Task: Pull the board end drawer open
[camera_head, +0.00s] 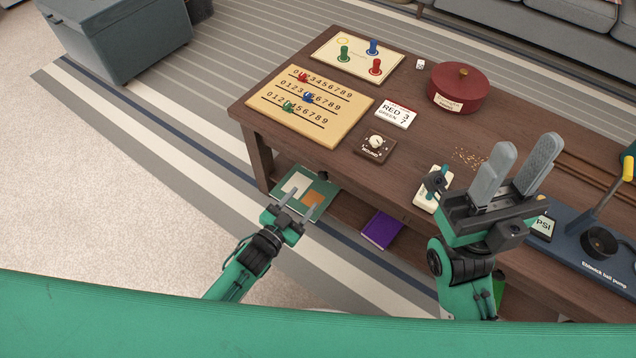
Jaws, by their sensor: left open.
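The brown wooden table (350,167) has a game-board end at the left. No drawer front or handle can be clearly made out on its near side. A green flat thing with a white and an orange patch (322,187) shows low under the table's left end; whether it lies on a shelf or in a drawer I cannot tell. My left gripper (296,200) is open in front of it, its fingers overlapping it in view. Whether they touch it is unclear. My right gripper (525,147) is open and empty over the table's right part, fingers pointing away, hiding some tabletop.
On the table are a number board (270,103), a board with pegs (325,50), a score card (405,113), a dial box (365,152), a red round tin (459,92) and a ball pump (590,262). A purple book (381,231) lies below.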

